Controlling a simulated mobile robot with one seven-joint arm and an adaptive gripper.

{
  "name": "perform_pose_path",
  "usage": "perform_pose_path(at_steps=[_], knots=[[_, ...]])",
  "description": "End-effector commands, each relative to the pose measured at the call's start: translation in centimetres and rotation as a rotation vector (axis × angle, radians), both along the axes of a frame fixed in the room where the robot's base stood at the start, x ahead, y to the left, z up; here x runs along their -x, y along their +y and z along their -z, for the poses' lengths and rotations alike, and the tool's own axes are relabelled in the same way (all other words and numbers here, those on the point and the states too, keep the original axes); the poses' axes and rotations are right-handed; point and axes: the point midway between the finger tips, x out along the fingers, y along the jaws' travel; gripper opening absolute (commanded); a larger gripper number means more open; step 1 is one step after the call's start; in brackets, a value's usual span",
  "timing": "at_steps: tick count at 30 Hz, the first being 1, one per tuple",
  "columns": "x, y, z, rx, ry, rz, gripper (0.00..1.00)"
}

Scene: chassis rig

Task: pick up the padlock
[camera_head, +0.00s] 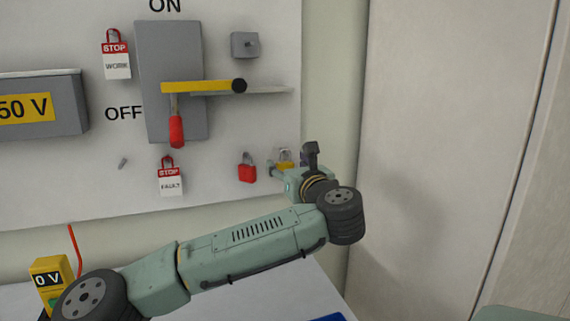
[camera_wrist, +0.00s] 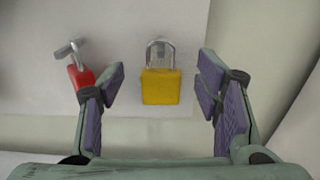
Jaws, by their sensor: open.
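A yellow padlock (camera_wrist: 160,87) with a metal shackle hangs on the pale panel, upright in the wrist view. It shows between my gripper's (camera_wrist: 160,98) two spread fingers, with clear space on both sides. In the wrist view the red padlock (camera_wrist: 81,75) is tilted and partly behind my left finger. My gripper is open and empty.
A grey switch plate (camera_head: 170,60) with a yellow bar (camera_head: 205,86) and red handle (camera_head: 176,132) is on the panel. STOP tags (camera_head: 116,56) hang nearby. A yellow 0 V device (camera_head: 50,278) stands at lower left. The wall right of the panel is bare.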

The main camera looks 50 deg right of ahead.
Motion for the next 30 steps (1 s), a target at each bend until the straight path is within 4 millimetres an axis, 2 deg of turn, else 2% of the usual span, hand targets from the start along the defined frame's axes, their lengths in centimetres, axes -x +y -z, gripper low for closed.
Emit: perform_pose_path(at_steps=[1, 6, 14, 30], knots=[[-0.8, -0.4, -0.5, -0.001, 0.0, -0.003, 0.58], [-2.5, -1.4, -0.2, -0.002, 0.001, -0.001, 0.58], [-2.7, -1.6, 0.0, 0.0, 0.001, 0.0, 0.58], [-2.7, -1.5, 0.0, 0.0, 0.0, 0.0, 0.24]])
